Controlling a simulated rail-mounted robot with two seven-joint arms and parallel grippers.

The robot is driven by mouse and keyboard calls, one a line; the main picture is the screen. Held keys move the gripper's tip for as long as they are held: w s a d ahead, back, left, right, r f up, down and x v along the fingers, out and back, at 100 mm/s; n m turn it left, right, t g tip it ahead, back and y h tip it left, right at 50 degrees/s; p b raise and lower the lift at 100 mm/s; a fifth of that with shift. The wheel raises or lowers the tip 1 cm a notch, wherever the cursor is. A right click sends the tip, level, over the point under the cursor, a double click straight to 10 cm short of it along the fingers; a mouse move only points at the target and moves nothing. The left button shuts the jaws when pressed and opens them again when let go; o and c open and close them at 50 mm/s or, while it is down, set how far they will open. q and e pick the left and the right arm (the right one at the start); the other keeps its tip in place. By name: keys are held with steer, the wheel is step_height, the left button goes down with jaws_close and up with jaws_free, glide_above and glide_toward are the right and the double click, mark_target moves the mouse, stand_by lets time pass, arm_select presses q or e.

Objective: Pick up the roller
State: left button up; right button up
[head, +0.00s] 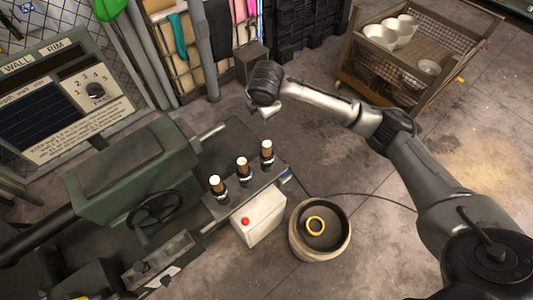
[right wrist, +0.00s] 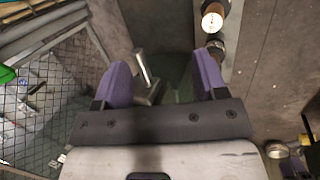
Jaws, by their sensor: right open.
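Three rollers with white tops and brown bodies stand upright in a row on the metal ledge of the green lathe in the head view: the near-left roller (head: 217,186), the middle roller (head: 242,168) and the far-right roller (head: 267,151). My right gripper (head: 266,112) is above and behind the far-right roller, apart from it. In the right wrist view, its purple fingers (right wrist: 162,75) are spread with nothing held between them. A roller's white top (right wrist: 212,20) shows beside the right finger, with a darker one partly hidden below it. My left gripper is out of view.
The green lathe (head: 135,165) with a handwheel fills the left. A white box (head: 260,217) with a red button stands beside a round bin (head: 298,240) holding a yellow ring. A wooden cart (head: 440,70) with bowls is at the back right. Open floor lies between.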

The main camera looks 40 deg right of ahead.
mark_target(267, 143)
steer(key=s+f+n+g, duration=0.1)
steer(key=f+n, duration=0.3)
steer(key=n, duration=0.1)
steer(key=f+n+g+y, duration=0.1)
steer(key=f+n, duration=0.3)
steer(key=n, duration=0.2)
steer(key=s+f+n+g+y, duration=0.1)
steer(key=f+n, duration=0.3)
steer(key=n, duration=0.2)
steer(key=shift+s+f+g+b, duration=0.2)
steer(key=shift+s+g+b, duration=0.1)
steer(key=shift+g, duration=0.1)
steer(key=shift+s+a+f, duration=0.15)
steer(key=shift+f, duration=1.15)
steer(key=shift+s+a+f, duration=0.1)
steer(key=shift+a+f, duration=0.05)
steer(key=shift+f, duration=1.15)
steer(key=shift+r, duration=0.1)
jaws_close()
